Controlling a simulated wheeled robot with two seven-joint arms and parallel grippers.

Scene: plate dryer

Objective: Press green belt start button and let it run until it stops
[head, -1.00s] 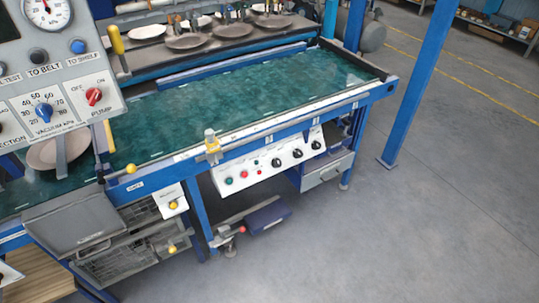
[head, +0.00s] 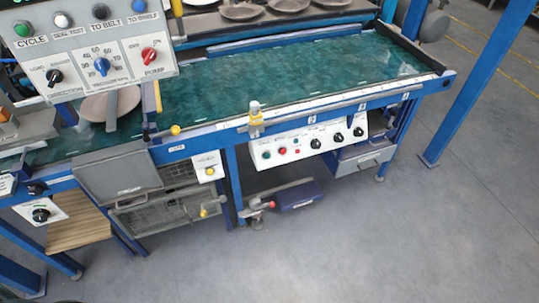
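The green belt start button (head: 266,155) is at the left end of a white control panel (head: 308,142) below the front rail of the conveyor. A red button (head: 282,151) sits to its right, then several black knobs. The green belt (head: 300,64) stretches behind the panel and looks bare over most of its length. A brown plate (head: 108,103) lies at its left part, partly hidden by the upper control box. Neither of my grippers shows in the head view.
An upper control box (head: 90,45) with a green CYCLE button (head: 22,30) hangs at the top left. A blue post (head: 480,85) stands at the right. More plates (head: 242,11) sit on the rear shelf. The grey floor (head: 370,240) in front is clear.

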